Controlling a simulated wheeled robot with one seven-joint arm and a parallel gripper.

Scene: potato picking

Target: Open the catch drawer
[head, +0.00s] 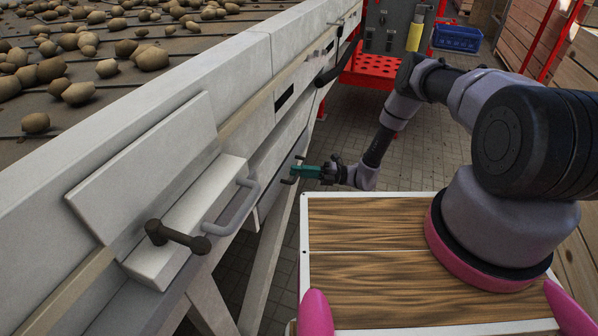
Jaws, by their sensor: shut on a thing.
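My gripper (296,171), black with teal fingers, reaches to the low side of the potato machine, right of centre. It appears shut on a small dark handle (290,181), whose ends show above and below the fingers. The grip itself is small and partly hidden. A blue-grey, dark-edged front (277,182) lies just left of the gripper; I take it for the catch drawer, but cannot tell whether it stands out from the frame.
Nearer on the machine's side are a white box (150,262) with a grey handle (232,212) and a dark crank (178,238). Potatoes lie on the belt above. A red perforated stand (375,73) and blue crate (457,38) stand behind. Paved floor (425,150) is clear beyond my arm.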

